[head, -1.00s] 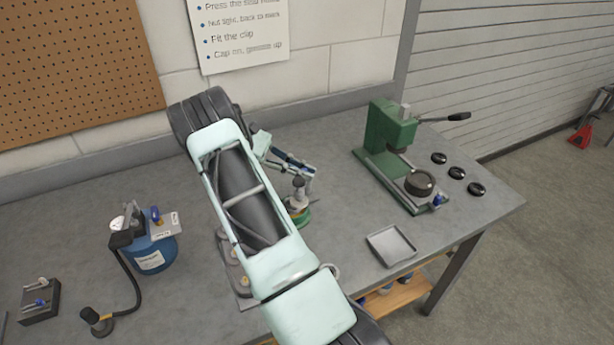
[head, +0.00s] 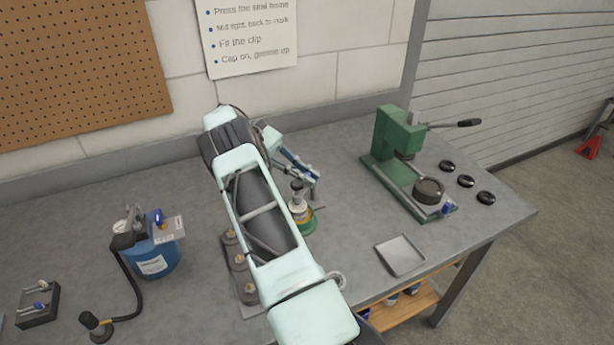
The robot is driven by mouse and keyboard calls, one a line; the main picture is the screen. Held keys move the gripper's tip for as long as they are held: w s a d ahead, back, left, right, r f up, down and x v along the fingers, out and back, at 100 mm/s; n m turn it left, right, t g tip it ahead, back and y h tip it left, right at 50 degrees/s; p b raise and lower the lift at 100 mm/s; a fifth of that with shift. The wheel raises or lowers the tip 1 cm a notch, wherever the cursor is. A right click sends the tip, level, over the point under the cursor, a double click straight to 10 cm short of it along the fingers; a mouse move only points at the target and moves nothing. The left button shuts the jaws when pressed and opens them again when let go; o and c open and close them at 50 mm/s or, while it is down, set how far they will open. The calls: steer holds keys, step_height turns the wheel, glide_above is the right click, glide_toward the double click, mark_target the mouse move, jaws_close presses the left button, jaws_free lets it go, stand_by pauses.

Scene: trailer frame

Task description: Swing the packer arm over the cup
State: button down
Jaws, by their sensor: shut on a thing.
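The packer's cup (head: 304,220), with a green and amber base, stands on the bench just right of my forearm, which hides its left side. A dark-topped cone (head: 297,191) rises upright at its middle. My gripper (head: 312,187) is beyond my forearm, close above and behind the cup, pointing down to the right. It is shut on a thin part that I take for the packer arm; the grip is small and partly covered, so the packer arm's outline and exact angle over the cup are unclear.
A green press (head: 398,150) with a lever stands at right, beside several black rings (head: 466,181). A grey tray (head: 400,256) lies near the front edge. A blue bucket (head: 152,258) with a hose stands left. A plate with knobs (head: 238,265) is partly under my forearm.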

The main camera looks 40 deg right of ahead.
mark_target(308, 174)
steer(key=c, duration=2.2)
jaws_free()
steer(key=shift+c, duration=0.2)
steer(key=shift+r, duration=5)
steer(key=shift+s, duration=0.15)
